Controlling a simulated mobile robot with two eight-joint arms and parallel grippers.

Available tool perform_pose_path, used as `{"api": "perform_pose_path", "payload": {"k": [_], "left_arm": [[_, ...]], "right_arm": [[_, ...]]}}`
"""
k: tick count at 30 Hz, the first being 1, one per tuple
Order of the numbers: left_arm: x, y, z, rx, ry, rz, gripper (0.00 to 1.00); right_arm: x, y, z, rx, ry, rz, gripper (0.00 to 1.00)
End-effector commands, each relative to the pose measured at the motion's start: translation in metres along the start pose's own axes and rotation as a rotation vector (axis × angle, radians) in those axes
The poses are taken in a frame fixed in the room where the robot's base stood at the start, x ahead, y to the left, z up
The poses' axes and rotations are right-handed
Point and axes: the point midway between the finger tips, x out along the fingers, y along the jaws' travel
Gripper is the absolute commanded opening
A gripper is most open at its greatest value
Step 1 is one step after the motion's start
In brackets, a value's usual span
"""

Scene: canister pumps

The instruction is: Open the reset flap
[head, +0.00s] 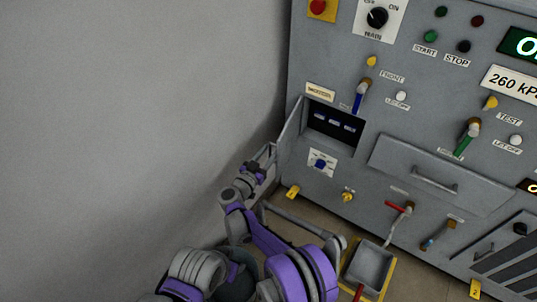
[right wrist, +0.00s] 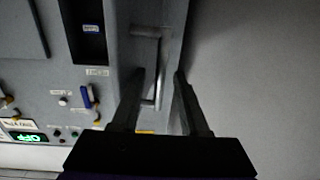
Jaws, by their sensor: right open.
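The reset flap (head: 291,125) is a grey plate standing swung out at the left edge of a dark recess (head: 332,123) in the machine's front. The recess is uncovered and shows a row of small pale-blue switches. My right gripper (head: 266,160) is just below the flap in the head view. In the right wrist view the flap (right wrist: 146,55) and its bar handle (right wrist: 159,85) show between the spread fingers of my right gripper (right wrist: 155,97). The fingers are open; I cannot tell if either touches the flap. My left gripper is out of view.
A blue knob (head: 320,164) sits below the recess and a blue lever (head: 360,95) to its upper right. A closed drawer-like panel (head: 440,180) is to the right. A grey tray (head: 370,268) stands low in front. The bare wall (head: 130,110) is at left.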

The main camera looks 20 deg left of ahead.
Motion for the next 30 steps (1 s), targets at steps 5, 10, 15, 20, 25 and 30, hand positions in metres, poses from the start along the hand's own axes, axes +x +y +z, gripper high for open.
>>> {"api": "perform_pose_path", "payload": {"k": [5, 10, 15, 20, 25, 30], "left_arm": [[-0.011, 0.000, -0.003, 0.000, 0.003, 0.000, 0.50], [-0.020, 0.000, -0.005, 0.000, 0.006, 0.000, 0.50], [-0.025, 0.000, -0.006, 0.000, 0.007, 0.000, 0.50], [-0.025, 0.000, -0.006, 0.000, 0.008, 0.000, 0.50], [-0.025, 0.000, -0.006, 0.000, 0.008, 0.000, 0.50], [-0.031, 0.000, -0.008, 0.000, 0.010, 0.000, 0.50]], "right_arm": [[-0.001, 0.000, -0.036, 0.000, 0.001, -0.001, 0.44], [-0.001, 0.000, -0.068, 0.000, 0.001, -0.001, 0.44], [0.000, 0.000, -0.088, 0.000, 0.000, 0.000, 0.44], [0.000, 0.000, -0.093, 0.000, 0.000, 0.000, 0.44], [0.000, 0.000, -0.092, 0.000, 0.000, 0.000, 0.44], [-0.001, 0.000, -0.099, 0.000, 0.002, 0.000, 0.19]]}}
